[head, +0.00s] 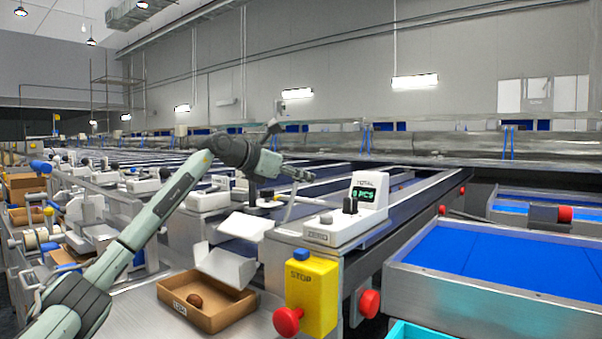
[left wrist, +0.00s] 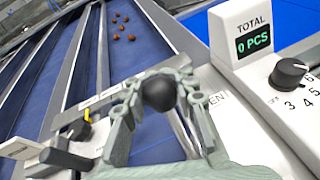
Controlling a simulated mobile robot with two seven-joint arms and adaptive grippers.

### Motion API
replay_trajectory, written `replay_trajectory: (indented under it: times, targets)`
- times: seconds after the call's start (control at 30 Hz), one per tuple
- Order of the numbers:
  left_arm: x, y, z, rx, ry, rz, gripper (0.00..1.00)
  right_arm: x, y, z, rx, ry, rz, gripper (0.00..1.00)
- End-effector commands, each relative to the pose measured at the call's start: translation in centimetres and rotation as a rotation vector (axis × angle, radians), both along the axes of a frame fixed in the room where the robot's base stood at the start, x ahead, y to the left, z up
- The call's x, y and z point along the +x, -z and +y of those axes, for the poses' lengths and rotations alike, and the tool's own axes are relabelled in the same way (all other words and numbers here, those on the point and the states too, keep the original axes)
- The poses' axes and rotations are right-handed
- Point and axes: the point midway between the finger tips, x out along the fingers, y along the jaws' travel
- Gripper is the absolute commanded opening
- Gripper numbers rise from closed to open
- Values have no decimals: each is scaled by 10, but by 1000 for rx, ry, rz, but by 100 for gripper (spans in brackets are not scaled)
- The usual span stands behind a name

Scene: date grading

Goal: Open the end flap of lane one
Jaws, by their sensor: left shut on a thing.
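My left gripper (head: 298,175) reaches over the near end of the lanes, beside the white control box (head: 350,222). In the left wrist view my left gripper (left wrist: 160,92) has its grey-green fingers closed around a round black knob (left wrist: 158,93). A pale rod (left wrist: 186,136) shows below the knob, partly hidden by the fingers. In the head view the knob is hard to make out. A white sloped chute (head: 229,266) stands below, over the cardboard box. I cannot tell how the flap itself stands. My right gripper is not in view.
A cardboard box (head: 226,318) holds a brown date (head: 195,299). A yellow stop box (head: 312,290) with a red button stands close on the right. Several dates (left wrist: 124,26) lie on the blue belt (left wrist: 140,60). A blue-topped tray (head: 480,284) is at right.

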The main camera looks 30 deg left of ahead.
Motion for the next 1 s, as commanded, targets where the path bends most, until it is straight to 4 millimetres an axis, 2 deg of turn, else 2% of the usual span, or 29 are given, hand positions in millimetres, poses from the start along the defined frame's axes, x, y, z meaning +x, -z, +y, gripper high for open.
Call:
replay_trajectory:
  times: [0.03, 0.2, 1.0]
  targets:
    - [1, 9, 3, 6, -6, 29, 0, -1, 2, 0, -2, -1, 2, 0]
    - [5, 12, 4, 8, -6, 55, 0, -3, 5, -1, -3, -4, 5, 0]
    - [11, 18, 3, 14, -5, 95, 0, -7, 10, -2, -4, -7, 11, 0]
